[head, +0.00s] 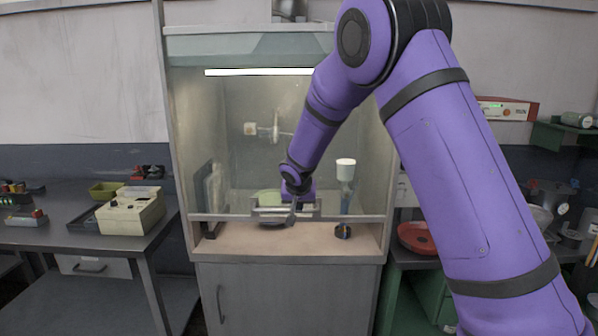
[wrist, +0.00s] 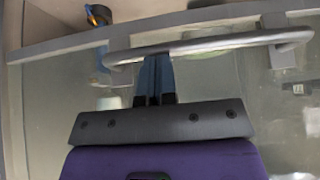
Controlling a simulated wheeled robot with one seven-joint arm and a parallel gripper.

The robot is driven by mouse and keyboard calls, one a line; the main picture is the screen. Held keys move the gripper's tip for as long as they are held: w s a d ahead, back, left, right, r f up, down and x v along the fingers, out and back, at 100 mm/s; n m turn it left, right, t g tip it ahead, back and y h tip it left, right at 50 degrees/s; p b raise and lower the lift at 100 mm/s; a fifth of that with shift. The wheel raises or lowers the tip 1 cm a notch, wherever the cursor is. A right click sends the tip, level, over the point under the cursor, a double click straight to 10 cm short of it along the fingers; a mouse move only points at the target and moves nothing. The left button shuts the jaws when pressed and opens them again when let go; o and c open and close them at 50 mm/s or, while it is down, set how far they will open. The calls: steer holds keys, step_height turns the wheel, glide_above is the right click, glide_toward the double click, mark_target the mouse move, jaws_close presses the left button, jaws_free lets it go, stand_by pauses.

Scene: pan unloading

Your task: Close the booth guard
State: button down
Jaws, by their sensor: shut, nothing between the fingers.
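The booth guard (head: 350,217) is a clear pane with a grey bottom rail. It is lowered most of the way, with an open gap between its rail and the booth floor (head: 310,243). Its metal bar handle (head: 268,210) is at the middle of the rail. In the wrist view the handle (wrist: 215,43) crosses above my gripper (wrist: 154,62), in front of the guard rail (wrist: 60,45). My gripper, also in the head view (head: 292,213), is shut and empty, its fingertips at the handle bar. I cannot tell whether they touch it.
Inside the booth are a white-topped dispenser (head: 346,170), a pale green item (head: 268,197) and a wall fitting (head: 262,130). A small dark round object (head: 343,231) sits near the front floor edge. Side benches flank the booth, with a beige device (head: 130,211) and a red pan (head: 416,238).

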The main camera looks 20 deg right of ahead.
step_height(320, 180, down, 13)
steer(key=shift+s, duration=0.1)
stand_by(0.5)
